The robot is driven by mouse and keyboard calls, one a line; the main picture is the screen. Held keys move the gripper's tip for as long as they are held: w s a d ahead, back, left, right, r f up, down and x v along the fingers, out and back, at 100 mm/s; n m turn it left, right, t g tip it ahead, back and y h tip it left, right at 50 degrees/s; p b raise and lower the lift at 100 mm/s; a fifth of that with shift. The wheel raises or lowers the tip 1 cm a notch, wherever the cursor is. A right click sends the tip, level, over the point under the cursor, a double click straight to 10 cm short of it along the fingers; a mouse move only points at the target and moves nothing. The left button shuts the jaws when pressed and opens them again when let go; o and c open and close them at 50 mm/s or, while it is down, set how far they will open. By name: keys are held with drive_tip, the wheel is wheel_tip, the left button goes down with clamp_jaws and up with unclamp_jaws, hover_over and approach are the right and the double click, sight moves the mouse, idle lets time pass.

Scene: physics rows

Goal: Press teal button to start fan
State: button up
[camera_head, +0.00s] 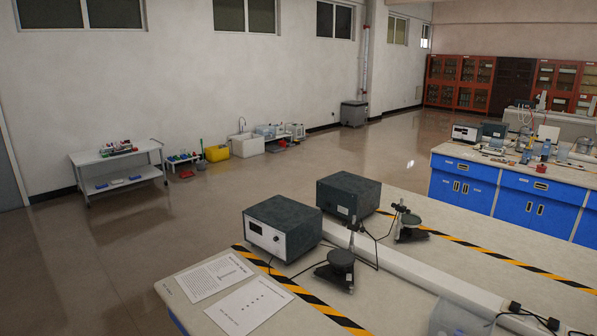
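I cannot make out a teal button or a fan in the head view. A dark box with a pale front panel (266,235), a small dark display and small controls stands on the near white bench (410,285). The controls are too small to tell their colour. A second dark box (348,196) stands behind it to the right. Two small black stands, one nearer (338,266) and one farther (410,225), sit on the bench beside a long white rail (425,277). My gripper is not in view.
Two printed sheets (230,290) lie at the bench's left corner. Black-yellow striped tape (310,297) crosses the bench. Black cables (540,318) and a pale object (457,318) are at the bottom right. A blue-fronted bench (500,192) stands farther back. The floor at left is clear.

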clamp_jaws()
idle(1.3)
